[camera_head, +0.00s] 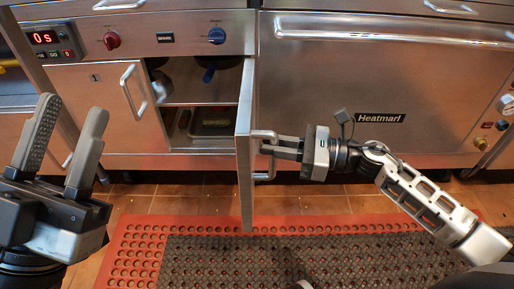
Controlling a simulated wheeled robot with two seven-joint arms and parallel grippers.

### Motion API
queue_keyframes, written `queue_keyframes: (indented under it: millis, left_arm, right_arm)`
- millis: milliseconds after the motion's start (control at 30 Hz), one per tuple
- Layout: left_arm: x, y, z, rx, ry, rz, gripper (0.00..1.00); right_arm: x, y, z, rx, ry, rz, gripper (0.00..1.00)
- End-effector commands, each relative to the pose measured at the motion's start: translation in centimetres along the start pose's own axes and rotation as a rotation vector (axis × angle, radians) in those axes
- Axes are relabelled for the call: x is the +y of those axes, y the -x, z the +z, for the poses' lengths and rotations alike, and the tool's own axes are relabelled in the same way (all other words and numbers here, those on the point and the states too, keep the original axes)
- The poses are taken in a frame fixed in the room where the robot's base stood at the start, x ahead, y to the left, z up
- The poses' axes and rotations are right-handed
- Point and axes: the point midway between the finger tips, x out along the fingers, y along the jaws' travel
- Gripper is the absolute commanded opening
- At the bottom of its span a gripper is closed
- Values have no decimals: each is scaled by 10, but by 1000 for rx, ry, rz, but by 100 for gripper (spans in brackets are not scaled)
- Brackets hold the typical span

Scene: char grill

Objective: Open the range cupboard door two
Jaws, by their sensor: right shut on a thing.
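The right-hand cupboard door (245,152) of the range stands swung out toward me and shows nearly edge-on. Its handle (265,134) is on the side facing right. My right gripper (270,148) is shut on this handle, with its arm reaching in from the right. The left cupboard door (92,103) is nearly shut, with its own handle (131,92). Between the doors the cupboard inside (200,82) shows a shelf and some dark items. My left gripper (68,140) is open and empty at the lower left, apart from the doors.
A steel oven front marked Heatmarl (380,80) with a long bar handle stands to the right. Red (112,40) and blue (217,36) knobs and a timer display (52,38) sit above the cupboard. A perforated red and black mat (150,228) lies on the tiled floor.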

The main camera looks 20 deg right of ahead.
Motion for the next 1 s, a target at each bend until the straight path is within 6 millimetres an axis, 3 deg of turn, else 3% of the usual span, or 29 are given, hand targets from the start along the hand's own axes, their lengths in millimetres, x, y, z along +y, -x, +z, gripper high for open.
queue_keyframes:
  millis: [167,533,567,600,633,1000]
  left_arm:
    - [1,-1,-3,17,-16,6,36]
    - [1,-1,-3,19,-17,6,36]
    - [1,-1,-3,19,-17,6,36]
    - [1,-1,-3,19,-17,6,36]
    - [1,-1,-3,19,-17,6,36]
    - [1,-1,-3,19,-16,6,36]
  right_arm:
    - [-7,10,1,1,2,5,0]
    - [-8,11,1,1,3,5,0]
    - [-8,11,1,1,3,5,19]
    - [-8,11,1,1,3,5,30]
    - [-8,11,1,1,3,5,35]
    - [-5,10,0,1,0,13,35]
